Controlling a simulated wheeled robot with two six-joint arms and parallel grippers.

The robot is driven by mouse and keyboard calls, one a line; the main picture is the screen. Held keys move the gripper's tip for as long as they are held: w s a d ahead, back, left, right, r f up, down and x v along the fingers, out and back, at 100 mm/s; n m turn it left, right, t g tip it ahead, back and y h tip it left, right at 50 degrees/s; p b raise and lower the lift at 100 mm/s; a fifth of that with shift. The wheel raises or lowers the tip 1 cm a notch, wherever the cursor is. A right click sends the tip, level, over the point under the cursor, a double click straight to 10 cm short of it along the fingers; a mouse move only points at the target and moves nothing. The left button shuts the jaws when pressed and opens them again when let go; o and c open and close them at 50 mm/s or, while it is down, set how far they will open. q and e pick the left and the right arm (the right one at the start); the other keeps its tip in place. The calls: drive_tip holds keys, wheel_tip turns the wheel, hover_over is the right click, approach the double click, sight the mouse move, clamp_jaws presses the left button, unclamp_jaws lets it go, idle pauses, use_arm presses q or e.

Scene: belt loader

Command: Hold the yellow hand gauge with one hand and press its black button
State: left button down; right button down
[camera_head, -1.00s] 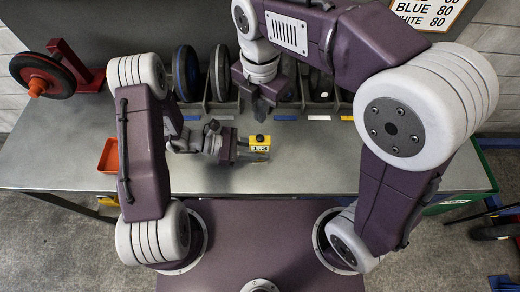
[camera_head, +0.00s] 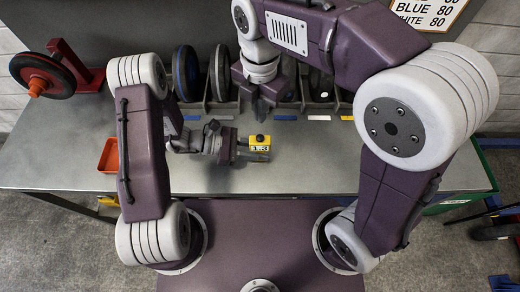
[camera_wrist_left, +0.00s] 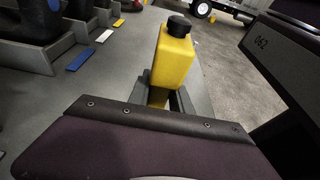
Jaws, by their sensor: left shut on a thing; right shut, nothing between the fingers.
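The yellow hand gauge (camera_head: 258,148) is held above the metal table by my left gripper (camera_head: 240,147), which is shut on it. Its black button (camera_head: 260,138) is on top and faces up. In the left wrist view the gauge (camera_wrist_left: 173,60) stands up from between the fingers, with the black button (camera_wrist_left: 179,25) at its upper end. The face towards the wrist camera is plain yellow. My right gripper (camera_head: 262,112) points down, behind and above the gauge, apart from the button. It is shut and empty.
A rack holds several upright wheels (camera_head: 187,73) along the back of the table, with coloured labels (camera_head: 286,118) before it. A red-hubbed wheel (camera_head: 42,76) is on a stand at left. An orange tray (camera_head: 109,156) lies left. The table (camera_head: 320,165) is clear at right.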

drive_tip(key=s+a+m+g+y, duration=0.35)
drive_tip(key=s+a+m, duration=0.2)
drive_tip(key=m, duration=0.35)
use_arm(q)
drive_tip(key=shift+d, duration=0.1)
use_arm(e)
drive_tip(key=w+d+r+m+t+y, duration=0.1)
drive_tip(key=w+d+m+t+y, duration=0.1)
drive_tip(key=w+d+m+y, duration=0.3)
drive_tip(key=d+m, duration=0.1)
drive_tip(key=m, duration=0.3)
drive_tip(key=shift+w+d+r+m+y, duration=0.25)
drive_tip(key=shift+w+r+m+y, duration=0.05)
drive_tip(key=shift+r+y, duration=0.1)
drive_tip(key=shift+f+t, duration=0.1)
drive_tip(key=shift+t, duration=0.15)
